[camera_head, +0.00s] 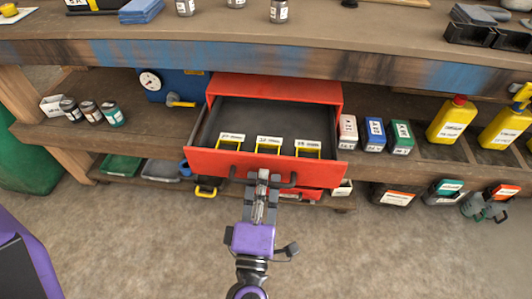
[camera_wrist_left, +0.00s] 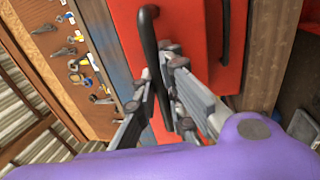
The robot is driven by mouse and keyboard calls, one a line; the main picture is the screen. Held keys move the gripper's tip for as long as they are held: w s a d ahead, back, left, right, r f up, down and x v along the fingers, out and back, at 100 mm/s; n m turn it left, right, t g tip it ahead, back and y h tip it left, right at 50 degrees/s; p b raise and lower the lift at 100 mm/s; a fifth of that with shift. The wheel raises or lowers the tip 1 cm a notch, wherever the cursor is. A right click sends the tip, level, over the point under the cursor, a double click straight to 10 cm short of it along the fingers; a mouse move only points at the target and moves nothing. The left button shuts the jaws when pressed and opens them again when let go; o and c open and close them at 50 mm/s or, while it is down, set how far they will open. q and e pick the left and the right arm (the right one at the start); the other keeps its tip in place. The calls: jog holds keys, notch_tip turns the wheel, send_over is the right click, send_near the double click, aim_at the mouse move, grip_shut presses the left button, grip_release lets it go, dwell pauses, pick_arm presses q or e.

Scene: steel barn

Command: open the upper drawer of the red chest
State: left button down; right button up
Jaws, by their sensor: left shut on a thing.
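The red chest (camera_head: 275,88) sits on the lower shelf of the workbench. Its upper drawer (camera_head: 205,160) is pulled well out, showing a dark interior with several yellow-framed, white-labelled items (camera_head: 268,143) near the front. My left gripper (camera_head: 263,178) is at the middle of the drawer front, shut on the dark bar handle (camera_head: 290,181). The wrist view shows the black handle (camera_wrist_left: 149,45) between the fingers of my left gripper (camera_wrist_left: 160,85), against the red front. The chest's lower part is mostly hidden under the drawer. My right gripper is not in view.
The workbench top (camera_head: 230,28) overhangs the chest. Small cans (camera_head: 88,112) and a blue case (camera_head: 180,84) stand left of it; labelled boxes (camera_head: 375,135) and a yellow bottle (camera_head: 452,120) stand right. The floor (camera_head: 390,250) in front is clear.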

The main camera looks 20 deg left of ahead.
pick_arm(q)
jog(key=shift+r+v, duration=0.2)
jog(key=shift+v, duration=0.95)
jog(key=shift+r+v, duration=0.25)
jog(key=shift+v, duration=0.9)
jog(key=c, duration=2.1)
grip_release()
